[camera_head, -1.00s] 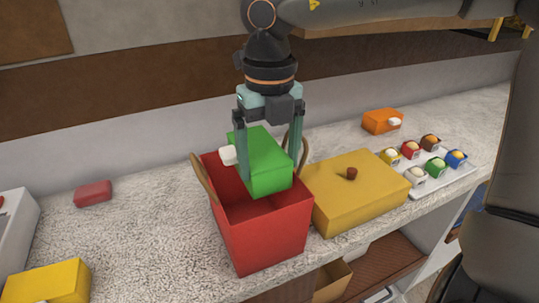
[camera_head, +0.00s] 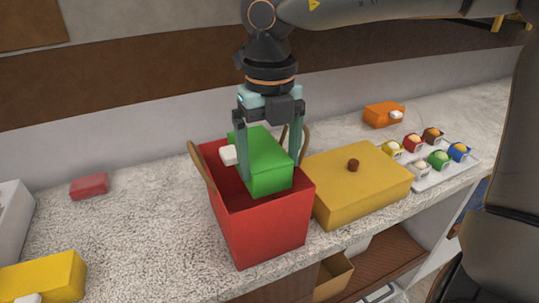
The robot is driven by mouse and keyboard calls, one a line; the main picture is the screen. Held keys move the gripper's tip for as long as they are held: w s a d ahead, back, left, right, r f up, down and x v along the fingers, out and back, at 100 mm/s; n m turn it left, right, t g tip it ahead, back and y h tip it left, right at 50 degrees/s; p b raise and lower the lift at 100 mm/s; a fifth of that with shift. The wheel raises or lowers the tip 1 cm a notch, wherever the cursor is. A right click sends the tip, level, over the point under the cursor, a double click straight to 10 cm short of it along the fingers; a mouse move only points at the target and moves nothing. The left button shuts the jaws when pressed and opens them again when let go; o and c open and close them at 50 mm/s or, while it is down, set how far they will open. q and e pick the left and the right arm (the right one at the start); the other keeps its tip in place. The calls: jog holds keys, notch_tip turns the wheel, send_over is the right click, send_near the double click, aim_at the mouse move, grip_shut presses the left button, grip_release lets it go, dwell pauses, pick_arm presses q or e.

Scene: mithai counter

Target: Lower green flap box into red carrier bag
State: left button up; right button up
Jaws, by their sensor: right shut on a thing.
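The red carrier bag (camera_head: 262,228) stands upright on the counter with its top open and a tan handle at each side. The green flap box (camera_head: 268,160) has a white tab on its left side. My right gripper (camera_head: 270,155) points down with a finger on each side of the box and is shut on it. The bag's floor is hidden. My left gripper is not in view.
A yellow box with a brown knob (camera_head: 365,190) stands close to the bag's right side. A white tray (camera_head: 440,178) of small colored sweets and an orange box (camera_head: 384,114) are farther right. A red block (camera_head: 89,186) and a yellow box (camera_head: 45,277) lie left, with clear counter between.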

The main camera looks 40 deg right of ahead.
aim_at(270, 194)
dwell(0.4)
jog(key=shift+f+b, duration=1.05)
jog(key=shift+f, duration=0.15)
jog(key=shift+f+b, duration=1.2)
jog(key=shift+f, duration=0.1)
jog(key=shift+f, duration=0.1)
jog(key=shift+f+b, duration=1.25)
jog(key=shift+b, duration=0.05)
jog(key=shift+f+b, duration=1.05)
jog(key=shift+f, duration=0.1)
